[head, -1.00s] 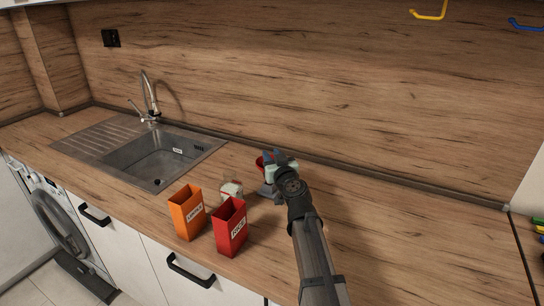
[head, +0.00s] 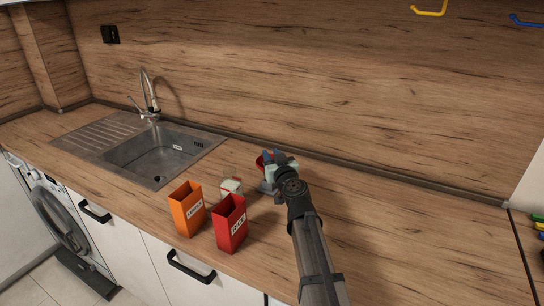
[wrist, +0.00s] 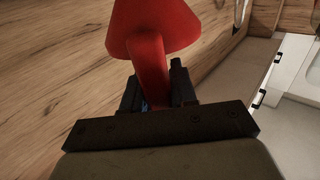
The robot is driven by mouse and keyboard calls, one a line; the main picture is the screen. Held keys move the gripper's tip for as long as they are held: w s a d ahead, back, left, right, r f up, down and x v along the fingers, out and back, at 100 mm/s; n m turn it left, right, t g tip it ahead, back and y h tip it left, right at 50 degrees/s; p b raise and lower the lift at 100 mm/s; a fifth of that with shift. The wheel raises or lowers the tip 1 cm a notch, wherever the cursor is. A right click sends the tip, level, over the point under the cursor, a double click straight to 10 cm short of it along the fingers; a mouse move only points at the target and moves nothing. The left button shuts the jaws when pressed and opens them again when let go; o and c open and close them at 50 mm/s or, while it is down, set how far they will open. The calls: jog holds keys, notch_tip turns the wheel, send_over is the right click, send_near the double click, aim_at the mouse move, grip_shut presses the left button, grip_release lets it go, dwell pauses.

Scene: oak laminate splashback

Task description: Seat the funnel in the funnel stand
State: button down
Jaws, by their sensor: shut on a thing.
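A red funnel (wrist: 152,30) fills the top middle of the wrist view, its narrower part running down between the dark fingers of my gripper (wrist: 155,92). My gripper is shut on it. In the head view my gripper (head: 277,164) is low over the counter, and a bit of the red funnel (head: 261,163) shows at its left side. A small grey piece (head: 266,188) stands on the counter just below the gripper; it may be the funnel stand, but my arm hides much of it. I cannot tell whether the funnel touches it.
An orange box (head: 187,211) and a red box (head: 230,226), both labelled, stand near the counter's front edge. A small whitish container (head: 231,187) is behind them. The sink (head: 155,158) is at left. The counter right of my arm is clear.

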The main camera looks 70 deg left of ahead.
jog(key=shift+f, duration=0.75)
jog(key=c, duration=0.8)
grip_release()
jog(key=d, duration=1.3)
jog(key=shift+d, duration=0.4)
